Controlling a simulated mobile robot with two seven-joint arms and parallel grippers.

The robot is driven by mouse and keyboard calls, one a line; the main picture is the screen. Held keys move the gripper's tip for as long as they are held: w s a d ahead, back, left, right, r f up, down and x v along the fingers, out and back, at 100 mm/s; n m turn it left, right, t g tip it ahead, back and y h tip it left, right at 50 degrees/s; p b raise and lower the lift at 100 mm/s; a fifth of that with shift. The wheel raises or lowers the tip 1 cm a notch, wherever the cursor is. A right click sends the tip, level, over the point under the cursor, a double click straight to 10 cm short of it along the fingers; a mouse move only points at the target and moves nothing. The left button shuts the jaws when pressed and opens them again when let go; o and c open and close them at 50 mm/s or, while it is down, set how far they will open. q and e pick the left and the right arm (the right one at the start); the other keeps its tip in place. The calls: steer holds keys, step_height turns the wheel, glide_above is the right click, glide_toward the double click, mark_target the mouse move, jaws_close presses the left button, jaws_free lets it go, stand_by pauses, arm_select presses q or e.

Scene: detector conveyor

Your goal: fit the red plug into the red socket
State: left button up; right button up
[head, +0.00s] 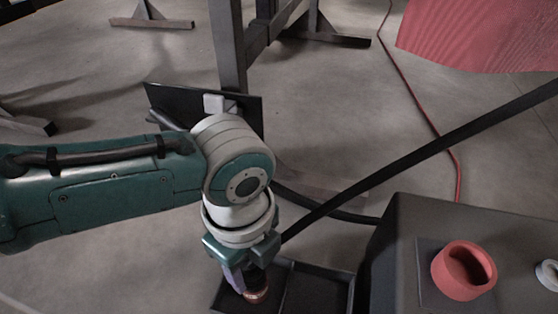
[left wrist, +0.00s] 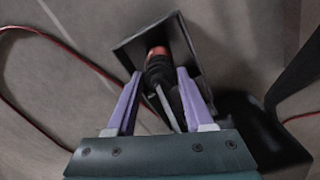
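The red socket (head: 465,270) is a round, hollow red ring on top of a dark box at the right of the head view. The plug has a black ribbed body (left wrist: 159,72) and a reddish end (left wrist: 157,51); in the head view its copper-red end (head: 257,294) shows just below my left gripper (head: 247,281). In the left wrist view, the purple fingers of my left gripper (left wrist: 159,72) stand apart on either side of the plug, with narrow gaps seen. Contact cannot be made out. My right gripper is not in view.
A black tray with a divider (head: 318,290) lies under my left gripper. The dark box (head: 405,235) stands to its right, with a white ring (head: 548,274) at the edge. A long black bar (head: 400,165) crosses diagonally. A red cable (head: 425,115) lies on the floor.

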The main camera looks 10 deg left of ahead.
arm_select(q)
jaws_close()
stand_by(0.4)
steer(key=shift+r, duration=0.15)
